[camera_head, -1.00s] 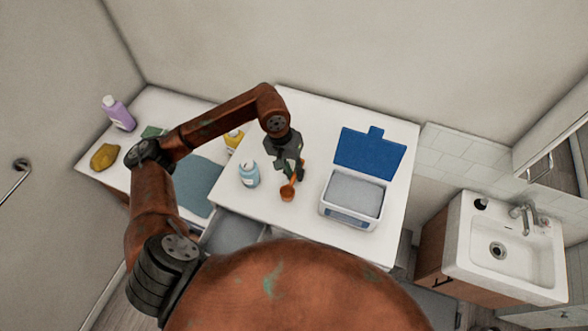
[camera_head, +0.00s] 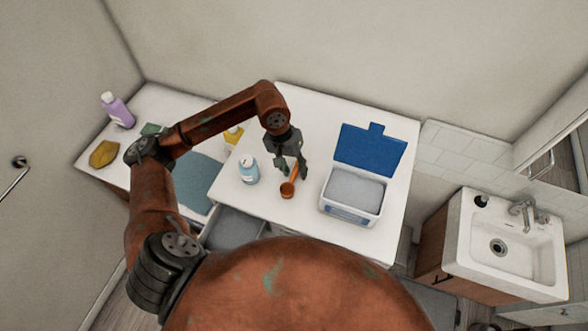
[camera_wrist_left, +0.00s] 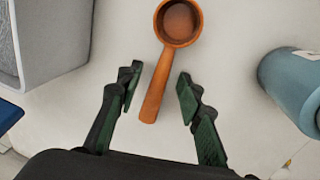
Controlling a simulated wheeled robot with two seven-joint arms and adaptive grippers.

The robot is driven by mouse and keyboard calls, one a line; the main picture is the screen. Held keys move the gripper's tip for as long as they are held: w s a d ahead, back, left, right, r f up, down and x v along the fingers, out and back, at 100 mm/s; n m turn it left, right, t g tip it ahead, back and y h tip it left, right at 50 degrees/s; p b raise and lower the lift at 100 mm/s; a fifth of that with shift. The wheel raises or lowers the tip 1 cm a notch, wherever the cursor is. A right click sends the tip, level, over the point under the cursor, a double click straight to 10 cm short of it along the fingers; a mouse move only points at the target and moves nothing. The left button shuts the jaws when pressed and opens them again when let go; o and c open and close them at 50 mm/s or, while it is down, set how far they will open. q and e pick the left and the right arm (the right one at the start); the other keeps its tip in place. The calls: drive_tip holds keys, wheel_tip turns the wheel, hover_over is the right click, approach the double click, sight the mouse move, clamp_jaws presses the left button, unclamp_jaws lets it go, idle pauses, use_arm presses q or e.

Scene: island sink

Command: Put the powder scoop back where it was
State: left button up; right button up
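The orange-brown powder scoop (camera_head: 288,188) lies on the white counter between a blue bottle and the open powder box. It also shows in the left wrist view (camera_wrist_left: 178,24), bowl away from me and handle pointing toward my gripper. My left gripper (camera_head: 292,174) is just above the counter at the scoop's handle. In the left wrist view its two fingers (camera_wrist_left: 158,92) are spread apart on both sides of the handle, with gaps and no contact visible. The white powder box (camera_head: 347,214) with its blue lid (camera_head: 370,152) raised holds grey-white powder. My right gripper is not in view.
The blue bottle (camera_head: 249,170) stands close left of the scoop. A yellow bottle (camera_head: 233,136), purple bottle (camera_head: 117,110) and yellow sponge-like item (camera_head: 103,154) are further left. An open drawer (camera_head: 232,230) sits below the counter; a sink (camera_head: 505,246) stands right.

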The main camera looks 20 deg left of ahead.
use_arm(q)
drive_tip(key=shift+r, duration=0.45)
drive_tip(key=b+v, duration=0.3)
drive_tip(key=v, duration=0.8)
drive_tip(key=shift+r+b, duration=0.2)
drive_tip(key=shift+b, duration=0.1)
